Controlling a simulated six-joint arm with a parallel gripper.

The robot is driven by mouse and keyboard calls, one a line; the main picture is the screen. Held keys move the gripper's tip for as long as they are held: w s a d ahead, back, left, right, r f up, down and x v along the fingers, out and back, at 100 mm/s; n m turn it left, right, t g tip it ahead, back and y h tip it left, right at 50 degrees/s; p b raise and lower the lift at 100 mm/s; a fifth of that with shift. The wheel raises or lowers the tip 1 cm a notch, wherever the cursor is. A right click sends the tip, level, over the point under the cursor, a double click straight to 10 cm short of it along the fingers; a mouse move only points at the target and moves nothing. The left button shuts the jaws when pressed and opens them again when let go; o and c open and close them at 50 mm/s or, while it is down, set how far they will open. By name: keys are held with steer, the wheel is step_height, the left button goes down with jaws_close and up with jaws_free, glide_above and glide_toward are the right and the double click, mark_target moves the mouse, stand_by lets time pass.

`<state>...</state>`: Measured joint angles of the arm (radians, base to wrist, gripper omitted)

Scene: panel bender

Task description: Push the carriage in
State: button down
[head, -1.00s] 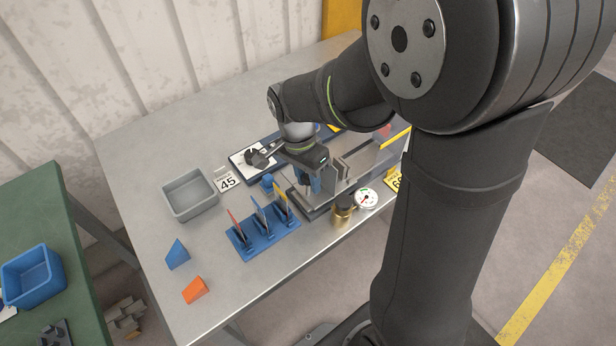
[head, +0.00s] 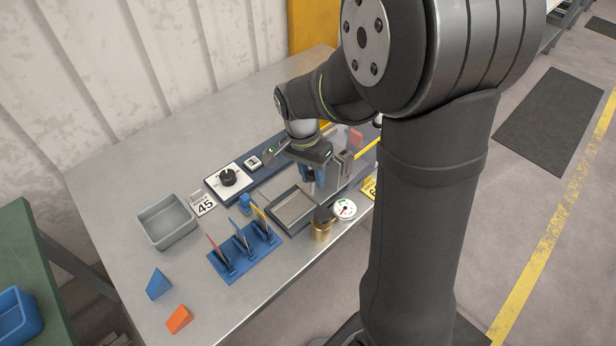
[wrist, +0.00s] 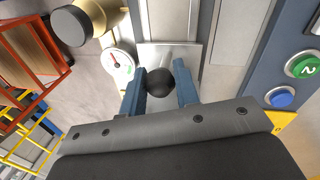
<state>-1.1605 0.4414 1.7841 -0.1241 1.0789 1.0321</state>
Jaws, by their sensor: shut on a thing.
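My gripper (head: 310,184) is over the panel bender on the bench, its blue fingers pointing down. In the wrist view my gripper (wrist: 161,84) is shut on a round black knob (wrist: 158,80), one finger on each side. A bright metal plate (wrist: 170,52) beside the knob looks like part of the carriage. In the head view the gripper hides the knob and most of the carriage. The bare slide bed (head: 292,209) shows to the left of the gripper. An upright grey block (head: 341,167) stands just right of it.
A brass cylinder with a dark top (head: 322,224) and a round gauge (head: 345,209) stand close in front. A blue rack (head: 243,252) of coloured pieces, a grey bin (head: 167,222) and a dial panel (head: 229,179) are to the left. A clear guard with yellow edging (head: 366,148) is right.

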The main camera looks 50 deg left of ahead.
steer(key=c, duration=1.1)
jaws_free()
steer(key=shift+r, duration=0.1)
steer(key=a+r, duration=0.1)
steer(key=r, duration=0.4)
steer(key=a+r, duration=0.1)
steer(key=r, duration=0.5)
steer(key=a+r, duration=0.1)
steer(key=r, duration=0.5)
steer(key=shift+s+a, duration=0.15)
steer(key=shift+s, duration=0.2)
